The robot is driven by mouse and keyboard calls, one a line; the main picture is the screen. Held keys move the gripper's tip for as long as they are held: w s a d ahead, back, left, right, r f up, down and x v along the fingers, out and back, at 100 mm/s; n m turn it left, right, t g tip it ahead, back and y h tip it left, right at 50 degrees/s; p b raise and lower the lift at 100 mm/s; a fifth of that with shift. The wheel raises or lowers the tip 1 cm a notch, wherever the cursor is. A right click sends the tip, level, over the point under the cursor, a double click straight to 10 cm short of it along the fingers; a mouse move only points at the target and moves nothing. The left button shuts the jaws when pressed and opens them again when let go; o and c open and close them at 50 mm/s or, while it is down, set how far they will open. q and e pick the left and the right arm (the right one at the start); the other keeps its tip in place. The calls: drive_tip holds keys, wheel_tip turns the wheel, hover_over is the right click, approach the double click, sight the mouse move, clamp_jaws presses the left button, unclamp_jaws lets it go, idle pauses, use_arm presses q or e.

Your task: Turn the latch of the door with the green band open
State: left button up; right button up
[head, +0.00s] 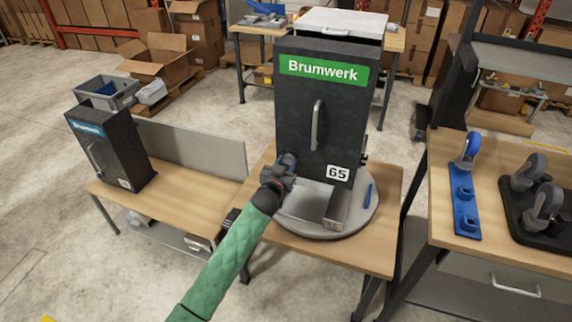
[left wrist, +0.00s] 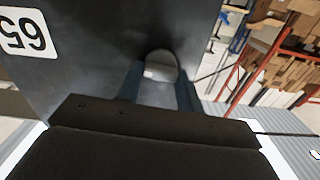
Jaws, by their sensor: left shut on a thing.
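The black dispenser door with the green band (head: 322,68) reading "Brumwerk" faces me and looks closed. It has a vertical grey handle (head: 317,125) and a "65" label, which also shows upside down in the left wrist view (left wrist: 27,32). My left gripper (head: 289,161) is at the door's lower left edge, left of and below the handle. In the left wrist view its fingers (left wrist: 160,78) are on both sides of a rounded grey piece, which I take for the latch (left wrist: 160,65). The gripper hides the latch in the head view. My right gripper is out of view.
The dispenser stands on a round grey plate (head: 352,222) on a wooden table (head: 384,240). A blue stick (head: 369,195) lies on the plate. A smaller dispenser with a blue band (head: 87,129) stands left. Blue and black caster plates lie on the right bench (head: 487,185).

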use_arm(q)
drive_tip(key=shift+m+b, duration=0.3)
drive_tip(key=shift+m, duration=0.8)
drive_tip(key=m, duration=0.2)
drive_tip(key=shift+d+m, duration=0.1)
drive_tip(key=shift+m, duration=0.3)
drive_tip(key=shift+m+b, duration=0.3)
drive_tip(key=shift+m, duration=0.1)
drive_tip(key=m, duration=0.2)
drive_tip(key=shift+m, duration=1.8)
drive_tip(key=m, duration=0.3)
drive_tip(key=shift+d+f, duration=0.1)
drive_tip(key=shift+m, duration=0.7)
drive_tip(key=shift+f+m, duration=0.1)
drive_tip(key=shift+m, duration=0.5)
drive_tip(key=o, duration=1)
drive_tip(key=shift+s, duration=0.1)
drive_tip(key=b+v, duration=0.3)
drive_tip(key=v, duration=0.4)
drive_tip(key=shift+s, duration=0.35)
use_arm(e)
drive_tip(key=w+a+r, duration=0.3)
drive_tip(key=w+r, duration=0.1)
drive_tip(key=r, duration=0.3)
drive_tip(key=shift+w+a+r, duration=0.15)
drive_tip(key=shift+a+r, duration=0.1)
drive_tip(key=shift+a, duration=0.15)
